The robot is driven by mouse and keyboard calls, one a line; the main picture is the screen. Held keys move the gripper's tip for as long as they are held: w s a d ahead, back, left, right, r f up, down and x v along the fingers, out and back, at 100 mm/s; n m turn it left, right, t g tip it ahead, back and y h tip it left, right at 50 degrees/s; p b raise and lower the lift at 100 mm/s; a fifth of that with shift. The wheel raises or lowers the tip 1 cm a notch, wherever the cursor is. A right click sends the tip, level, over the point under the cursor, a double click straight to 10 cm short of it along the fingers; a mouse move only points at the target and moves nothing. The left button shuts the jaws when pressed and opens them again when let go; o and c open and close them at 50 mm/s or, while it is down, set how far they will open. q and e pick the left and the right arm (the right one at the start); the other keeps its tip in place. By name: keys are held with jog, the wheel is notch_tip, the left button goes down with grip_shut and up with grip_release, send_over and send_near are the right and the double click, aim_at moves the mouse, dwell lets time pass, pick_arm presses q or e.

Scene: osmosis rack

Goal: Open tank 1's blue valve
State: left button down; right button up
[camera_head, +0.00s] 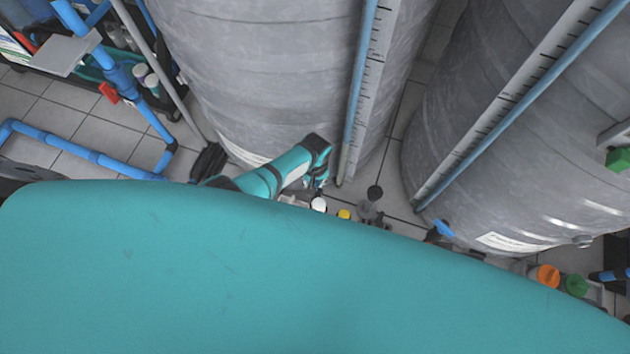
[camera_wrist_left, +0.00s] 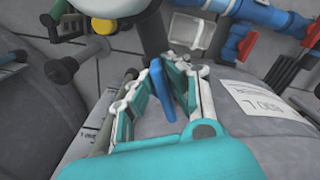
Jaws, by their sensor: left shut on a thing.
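A blue valve handle (camera_wrist_left: 160,92) stands between the fingers of my left gripper (camera_wrist_left: 157,75) in the left wrist view. The fingers are closed on it, one on each side. In the head view, my left gripper (camera_head: 318,180) is low at the front of the left grey tank (camera_head: 265,75), by the foot of its level scale (camera_head: 372,75). The handle itself is hidden there by the gripper. The tank's wall and a white label (camera_wrist_left: 252,106) show in the left wrist view. My right gripper is not in view.
A second grey tank (camera_head: 520,130) stands at the right with another blue handle (camera_head: 443,229) low on it. Blue pipes (camera_head: 85,152) run at the left. White (camera_head: 319,205) and yellow (camera_head: 344,214) caps sit near my gripper. My teal body covers the lower picture.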

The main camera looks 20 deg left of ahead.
pick_arm(q)
jog(key=shift+w, duration=0.15)
jog(key=c, duration=1.3)
grip_release()
jog(key=shift+c, duration=0.2)
jog(key=shift+r, duration=0.1)
notch_tip(320, 180, up, 12)
